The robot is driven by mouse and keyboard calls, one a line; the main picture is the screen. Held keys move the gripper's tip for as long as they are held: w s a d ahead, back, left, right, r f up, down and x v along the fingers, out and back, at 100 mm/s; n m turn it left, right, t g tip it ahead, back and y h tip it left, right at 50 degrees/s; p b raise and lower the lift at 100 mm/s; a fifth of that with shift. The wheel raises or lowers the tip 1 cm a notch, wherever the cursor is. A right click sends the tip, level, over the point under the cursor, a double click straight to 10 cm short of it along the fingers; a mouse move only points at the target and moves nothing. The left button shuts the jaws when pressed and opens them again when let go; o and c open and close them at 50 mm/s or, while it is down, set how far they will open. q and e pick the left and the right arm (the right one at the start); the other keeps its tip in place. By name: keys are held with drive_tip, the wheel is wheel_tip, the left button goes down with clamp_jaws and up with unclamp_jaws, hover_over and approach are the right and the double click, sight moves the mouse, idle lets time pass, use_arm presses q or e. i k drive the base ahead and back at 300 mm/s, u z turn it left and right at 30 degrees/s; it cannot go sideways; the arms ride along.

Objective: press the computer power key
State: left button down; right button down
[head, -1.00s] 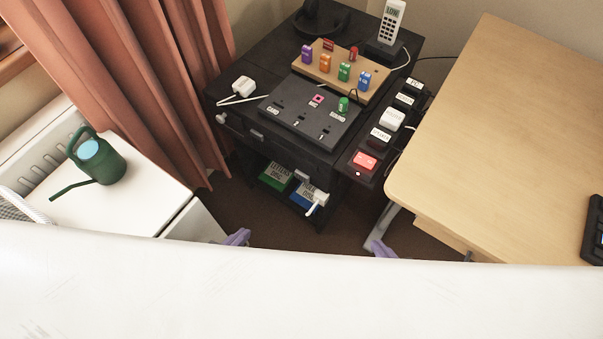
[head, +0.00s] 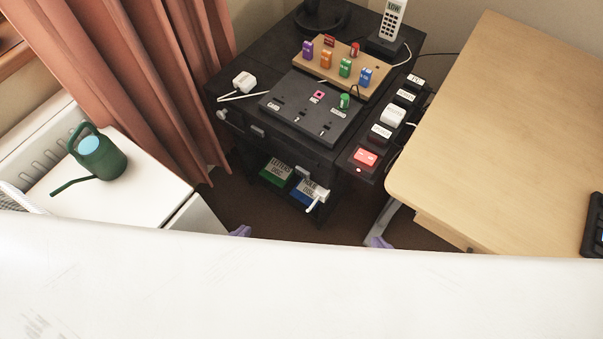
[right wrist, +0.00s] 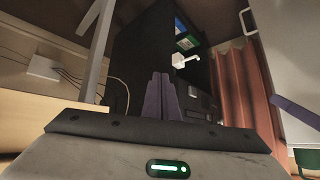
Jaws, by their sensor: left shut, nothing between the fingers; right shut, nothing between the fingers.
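I cannot make out a computer power key in either view. A black keyboard (head: 592,226) shows partly at the right edge of the head view, on the wooden desk. My left gripper (head: 241,231) shows only as a purple tip above the white shape at the bottom of the head view. My right gripper (head: 378,242) shows as a purple tip near the desk leg. In the right wrist view, its purple fingers (right wrist: 160,96) are shut and empty, in front of a dark cabinet. Neither gripper visibly touches anything.
A black cabinet (head: 230,120) carries a socket panel, coloured plugs and a phone. A power strip with a lit red switch (head: 366,157) runs beside the wooden desk (head: 500,120). A green watering can (head: 105,160) stands at left. Dark floor lies between.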

sight(303, 173)
drive_tip(key=u, duration=1.25)
drive_tip(key=k, duration=1.05)
drive_tip(key=z, duration=0.9)
drive_tip(key=i, duration=0.55)
drive_tip(key=z, duration=0.1)
